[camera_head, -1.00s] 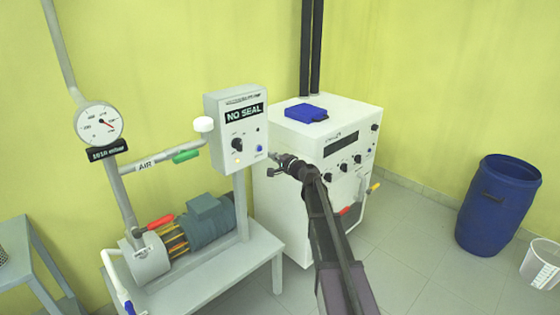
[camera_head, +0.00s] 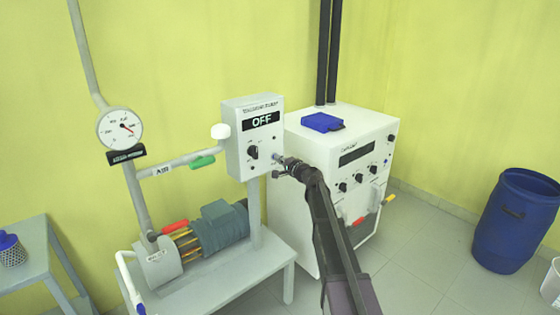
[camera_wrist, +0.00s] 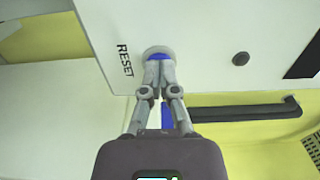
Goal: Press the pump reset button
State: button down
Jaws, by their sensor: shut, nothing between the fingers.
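The pump control box (camera_head: 240,135) is a pale grey box on a post, with a dark knob and a display reading "OFF". In the wrist view, the word RESET is printed on its panel (camera_wrist: 190,25) beside the round blue reset button (camera_wrist: 157,50) with a pale ring. My gripper (camera_wrist: 158,62) is shut and empty, its fingertips over the button, apparently touching it and hiding part of it. In the head view my gripper (camera_head: 279,160) is at the lower right of the box's front, and the button is hidden behind it.
The pump (camera_head: 215,230) stands on a grey table below the box. A white cabinet unit (camera_head: 310,150) with a blue item on top stands close at the right. A pressure gauge (camera_head: 120,128) and pipes are at the left. A blue barrel (camera_head: 515,220) stands far right.

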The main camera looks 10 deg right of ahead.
jog(key=shift+w+a+r, duration=0.1)
jog(key=shift+w+a, duration=0.2)
jog(key=shift+w, duration=0.15)
jog(key=v, duration=1.4)
jog(key=shift+s+d, duration=0.2)
dwell(0.4)
